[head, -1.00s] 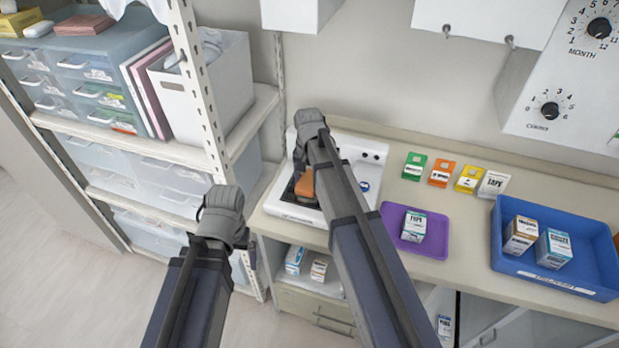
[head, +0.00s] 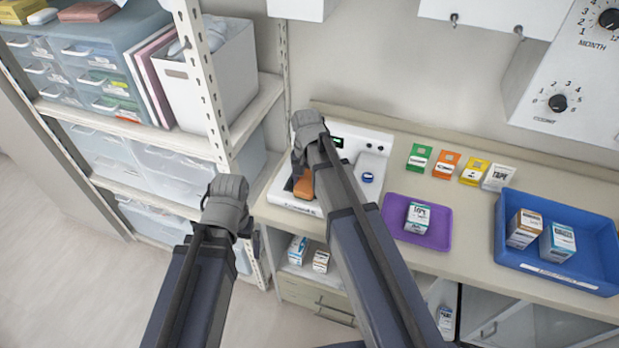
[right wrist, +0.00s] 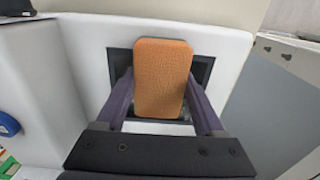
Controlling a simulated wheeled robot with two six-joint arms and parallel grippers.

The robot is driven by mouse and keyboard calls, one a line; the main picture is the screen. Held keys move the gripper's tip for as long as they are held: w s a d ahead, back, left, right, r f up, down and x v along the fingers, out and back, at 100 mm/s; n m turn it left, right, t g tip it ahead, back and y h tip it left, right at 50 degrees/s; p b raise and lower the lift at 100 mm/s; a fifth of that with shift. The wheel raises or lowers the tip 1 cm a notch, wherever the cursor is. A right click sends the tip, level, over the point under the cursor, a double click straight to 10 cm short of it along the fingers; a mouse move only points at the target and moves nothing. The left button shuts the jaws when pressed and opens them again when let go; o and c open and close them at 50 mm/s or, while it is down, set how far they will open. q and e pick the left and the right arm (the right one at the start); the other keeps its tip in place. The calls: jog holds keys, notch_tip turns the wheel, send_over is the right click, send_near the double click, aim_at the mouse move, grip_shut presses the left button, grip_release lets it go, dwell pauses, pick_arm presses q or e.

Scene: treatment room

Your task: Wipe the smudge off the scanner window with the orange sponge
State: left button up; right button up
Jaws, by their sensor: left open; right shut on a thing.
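The orange sponge (head: 304,186) is held in my right gripper (head: 303,176), over the white scanner (head: 297,206) at the left end of the counter. In the right wrist view the sponge (right wrist: 163,78) sits between both fingers of my right gripper (right wrist: 162,88), in front of the dark scanner window (right wrist: 118,66). The sponge covers most of the window, and I cannot see a smudge. Whether the sponge touches the window is hard to tell. My left gripper (head: 226,190) is open and empty, in front of the shelf, left of the scanner.
A purple tray (head: 440,238) with a box stands right of the scanner. A blue bin (head: 515,262) with boxes is further right. Several small colored packs (head: 446,164) lie behind. A shelf post (head: 212,90) rises close to my left gripper.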

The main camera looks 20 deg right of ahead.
jog(key=shift+s+a, duration=0.65)
jog(key=shift+s, duration=0.25)
jog(key=shift+w+a, duration=0.25)
jog(key=shift+w, duration=0.1)
jog(key=shift+w+a, duration=0.2)
jog(key=shift+a, duration=0.2)
jog(key=shift+w+d, duration=0.25)
jog(key=shift+w, duration=0.3)
jog(key=shift+w+d, duration=0.25)
jog(key=shift+w, duration=0.3)
jog(key=shift+w+d, duration=0.45)
jog(key=shift+d, duration=0.05)
jog(key=shift+w+d+f, duration=0.1)
jog(key=shift+w+d, duration=0.4)
jog(key=shift+w, duration=0.2)
jog(key=shift+w+d, duration=0.45)
jog(key=shift+w, duration=0.25)
jog(key=shift+w+d, duration=0.55)
jog(key=shift+w, duration=0.2)
jog(key=shift+w+d, duration=0.5)
jog(key=shift+w, duration=0.25)
